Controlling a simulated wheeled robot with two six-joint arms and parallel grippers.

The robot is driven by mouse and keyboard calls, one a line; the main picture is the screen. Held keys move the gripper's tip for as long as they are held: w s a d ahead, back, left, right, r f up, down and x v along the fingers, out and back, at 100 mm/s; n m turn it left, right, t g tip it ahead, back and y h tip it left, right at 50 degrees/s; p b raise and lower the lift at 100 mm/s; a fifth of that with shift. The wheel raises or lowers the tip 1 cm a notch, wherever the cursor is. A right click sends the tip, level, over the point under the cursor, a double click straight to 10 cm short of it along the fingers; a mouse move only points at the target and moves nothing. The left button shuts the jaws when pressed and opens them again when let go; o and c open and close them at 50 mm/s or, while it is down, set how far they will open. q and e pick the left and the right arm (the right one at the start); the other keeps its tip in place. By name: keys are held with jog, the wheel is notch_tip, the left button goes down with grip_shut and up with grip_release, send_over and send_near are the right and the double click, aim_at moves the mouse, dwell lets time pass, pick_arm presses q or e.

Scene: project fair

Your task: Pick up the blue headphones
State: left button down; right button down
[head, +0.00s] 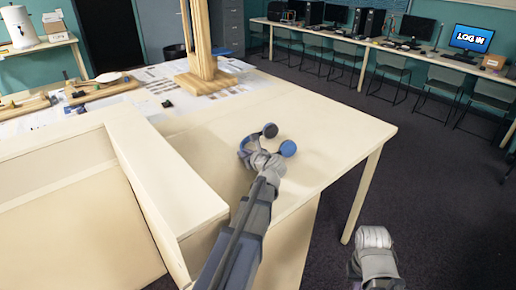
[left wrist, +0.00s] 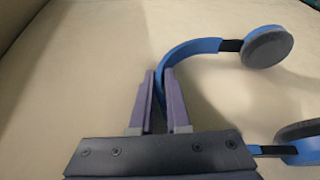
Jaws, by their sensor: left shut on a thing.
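The blue headphones (head: 243,150) are at the table's near right part, with dark grey ear pads. In the left wrist view the blue headband (left wrist: 190,48) curves up from between the two purple fingers, and the ear cups (left wrist: 267,47) are on the right. My left gripper (head: 255,156) is shut on the headband; in the left wrist view its fingers (left wrist: 161,100) stand on either side of the band. I cannot tell whether the headphones touch the table. My right arm's end (head: 374,245) is low beside the table, and its fingers cannot be made out.
The pale table (head: 340,128) is clear around the headphones. A raised pale wooden panel (head: 165,170) stands left of my left arm. A wooden stand (head: 205,75) and papers are farther back. Desks with monitors and chairs (head: 395,75) line the far wall.

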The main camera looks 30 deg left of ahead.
pick_arm(q)
notch_tip(320, 180, up, 10)
jog(key=p, duration=1)
